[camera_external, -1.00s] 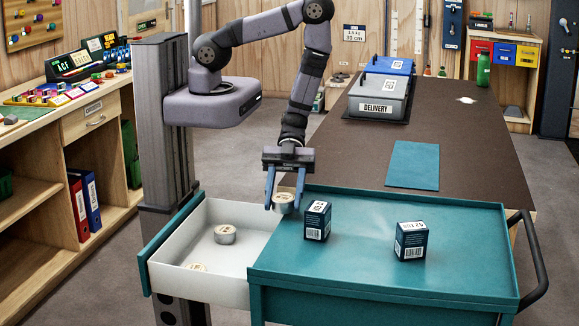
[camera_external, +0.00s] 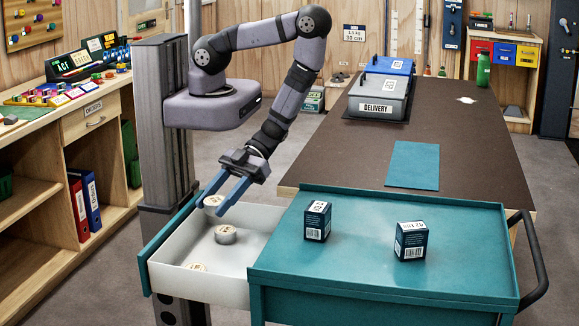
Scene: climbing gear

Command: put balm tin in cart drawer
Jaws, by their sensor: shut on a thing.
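A small round balm tin (camera_external: 213,203) with a pale lid is between the blue fingers of my gripper (camera_external: 222,199). My gripper is shut on it, tilted, over the back part of the open cart drawer (camera_external: 257,217). I cannot tell how far the tin is above the drawer floor. A second tin (camera_external: 226,234) sits in the drawer just in front of the held one. A third tin (camera_external: 197,267) is near the drawer's front wall, which hides most of it.
The teal cart top (camera_external: 345,255) lies right of the drawer and carries two dark boxes, one on the left (camera_external: 317,220) and one on the right (camera_external: 411,240). A brown table (camera_external: 460,150) with a teal mat (camera_external: 413,165) is behind. The drawer's right part is bare.

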